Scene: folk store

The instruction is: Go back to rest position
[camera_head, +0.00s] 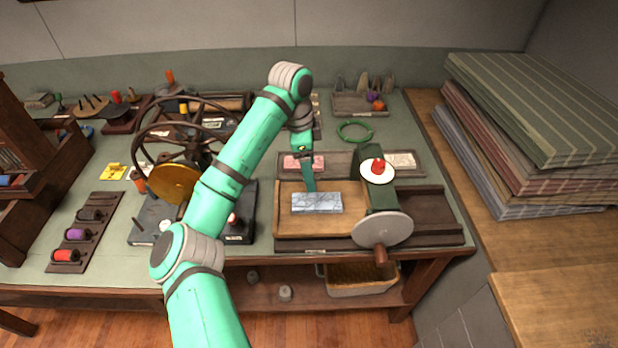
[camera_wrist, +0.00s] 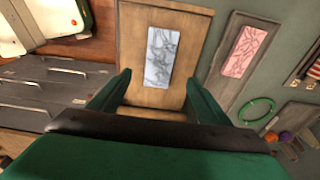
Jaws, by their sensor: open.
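My gripper (camera_head: 310,186) hangs over the wooden tray (camera_head: 350,222) of a hand-cranked device on the bench. In the wrist view my gripper (camera_wrist: 158,88) has its two green fingers spread wide, with nothing between them. A blue-grey marbled block (camera_head: 317,202) lies flat in the tray. It also shows in the wrist view (camera_wrist: 162,57), beyond the fingertips and apart from them. My green arm reaches across the bench from the front and hides part of the middle.
A spoked wheel machine (camera_head: 172,183) stands left of the arm. A crank disc (camera_head: 382,229) is right of the tray. A pink patterned block (camera_wrist: 245,51) lies behind it. A green ring (camera_head: 355,131) lies farther back. Folded striped cloths (camera_head: 540,110) are stacked at right.

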